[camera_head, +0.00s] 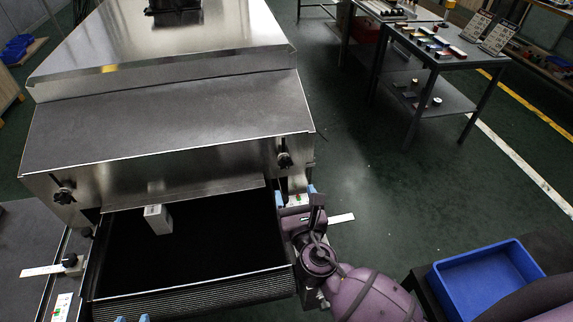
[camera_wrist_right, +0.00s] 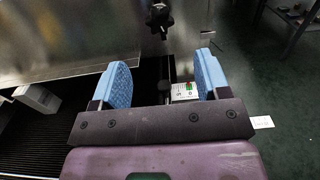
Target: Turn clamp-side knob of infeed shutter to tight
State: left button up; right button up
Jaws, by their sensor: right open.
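The shutter front (camera_head: 170,165) carries two black knobs, a left knob (camera_head: 63,195) and a right knob (camera_head: 285,159). The right knob also shows in the right wrist view (camera_wrist_right: 158,17), beyond my fingertips. No readable marking tells me which is clamp-side. My right gripper (camera_head: 295,195) is open, just below and in front of the right knob, apart from it. In the wrist view its blue fingers (camera_wrist_right: 167,75) are spread, with a dark post and a red-green label (camera_wrist_right: 185,91) seen between them.
A dark belt opening (camera_head: 190,235) lies below the shutter, with a white block (camera_head: 158,219) at it. A black side knob (camera_head: 72,262) with a white strip is at left. A blue bin (camera_head: 487,280) stands at lower right. A table (camera_head: 450,60) stands behind; floor between is clear.

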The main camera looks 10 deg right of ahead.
aim_at(286, 166)
jog(key=w, duration=0.8)
jog(key=shift+w, duration=0.95)
pick_arm(q)
jog(key=shift+w+d+r, duration=0.15)
jog(key=shift+w+r, duration=0.15)
jog(key=shift+w, duration=0.05)
pick_arm(e)
jog(key=c, duration=0.9)
pick_arm(q)
jog(key=shift+s+f, duration=0.15)
jog(key=shift+s, duration=0.1)
pick_arm(e)
jog(key=shift+m, duration=0.3)
